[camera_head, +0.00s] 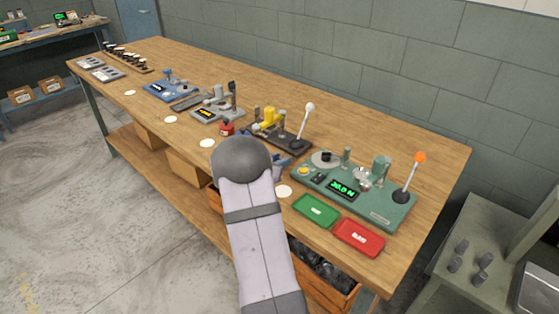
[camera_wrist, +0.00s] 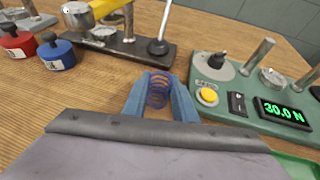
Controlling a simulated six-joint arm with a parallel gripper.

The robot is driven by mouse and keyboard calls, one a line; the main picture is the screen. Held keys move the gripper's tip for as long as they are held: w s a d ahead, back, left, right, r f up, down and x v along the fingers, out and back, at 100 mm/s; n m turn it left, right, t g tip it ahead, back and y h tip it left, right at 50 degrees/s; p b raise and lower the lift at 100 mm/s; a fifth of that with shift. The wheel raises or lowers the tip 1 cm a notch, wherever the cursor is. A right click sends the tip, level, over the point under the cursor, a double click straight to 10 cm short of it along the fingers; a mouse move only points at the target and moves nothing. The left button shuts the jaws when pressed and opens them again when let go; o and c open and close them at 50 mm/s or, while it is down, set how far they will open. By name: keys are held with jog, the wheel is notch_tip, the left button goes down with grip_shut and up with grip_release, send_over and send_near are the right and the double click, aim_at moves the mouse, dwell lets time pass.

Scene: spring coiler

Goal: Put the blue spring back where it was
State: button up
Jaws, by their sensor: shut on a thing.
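My gripper (camera_wrist: 160,92) has two blue fingers shut on a coiled spring (camera_wrist: 157,90), which looks blue-purple with some orange-brown on its coils. The spring is upright between the fingertips; I cannot tell whether its foot touches the wooden table. In the head view my gripper (camera_head: 280,166) shows only partly beside my arm, between the black fixture and the green tester, and the spring is hidden. The green tester (camera_wrist: 222,100) stands just right of the fingers, with a yellow button and a lit display reading 30.0 N.
A black fixture (camera_head: 279,142) with a white-knobbed lever stands behind my gripper. A red pot (camera_wrist: 17,42) and a blue pot (camera_wrist: 55,52) are to the left. A green tray (camera_head: 316,211) and a red tray (camera_head: 358,237) lie at the front. White discs, one here (camera_head: 284,191), mark the front edge.

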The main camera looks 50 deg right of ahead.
jog(key=shift+f, duration=0.25)
jog(key=o, duration=1.1)
jog(key=shift+r, duration=0.1)
jog(key=shift+r, duration=0.2)
jog(key=shift+a, duration=0.35)
jog(key=b+v, duration=0.1)
jog(key=v, duration=1)
jog(key=shift+s+a, duration=0.1)
